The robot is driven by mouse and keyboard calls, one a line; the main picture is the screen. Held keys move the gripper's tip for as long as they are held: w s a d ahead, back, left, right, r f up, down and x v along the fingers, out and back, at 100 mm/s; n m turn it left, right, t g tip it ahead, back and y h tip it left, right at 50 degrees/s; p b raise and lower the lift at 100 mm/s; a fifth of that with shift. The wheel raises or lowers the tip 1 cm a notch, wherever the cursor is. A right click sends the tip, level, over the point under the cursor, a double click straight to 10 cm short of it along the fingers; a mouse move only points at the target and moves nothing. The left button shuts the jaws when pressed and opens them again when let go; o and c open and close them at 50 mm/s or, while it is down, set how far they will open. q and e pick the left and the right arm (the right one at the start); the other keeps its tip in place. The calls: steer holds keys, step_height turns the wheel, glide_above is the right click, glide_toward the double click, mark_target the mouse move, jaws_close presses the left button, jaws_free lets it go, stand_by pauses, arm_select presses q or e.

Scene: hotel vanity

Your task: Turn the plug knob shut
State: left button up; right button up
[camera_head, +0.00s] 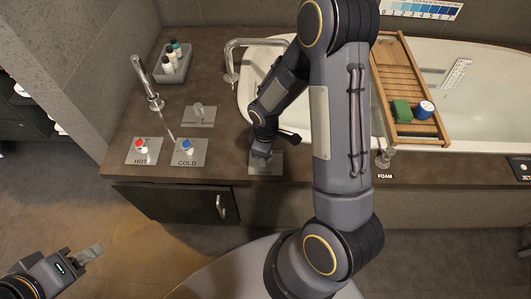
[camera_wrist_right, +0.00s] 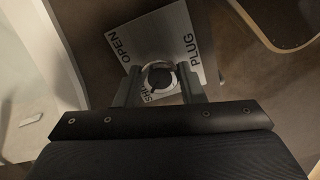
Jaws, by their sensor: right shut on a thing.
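The plug plate (camera_head: 270,171) lies on the brown counter in front of the bathtub. In the right wrist view the plate (camera_wrist_right: 199,19) shows the words OPEN and PLUG, with SHUT partly covered. The round plug knob (camera_wrist_right: 160,77) stands on it between the two fingers of my right gripper (camera_wrist_right: 160,90), which is shut on it. In the head view the right gripper (camera_head: 262,152) is over the plate and hides the knob. My left gripper (camera_head: 88,255) hangs at the lower left, away from the counter; its finger gap does not show clearly.
The hot knob (camera_head: 141,147) and cold knob (camera_head: 187,147) stand to the left, with another plate (camera_head: 199,123) behind them. A tall tap (camera_head: 146,80) and a bottle tray (camera_head: 168,76) are farther back. A wooden caddy (camera_head: 398,70) spans the bathtub (camera_head: 470,95). A foam knob (camera_head: 385,158) is at right.

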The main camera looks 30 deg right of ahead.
stand_by(0.5)
steer(key=o, duration=1)
steer(key=shift+r+p, duration=0.75)
steer(key=shift+r, duration=3.15)
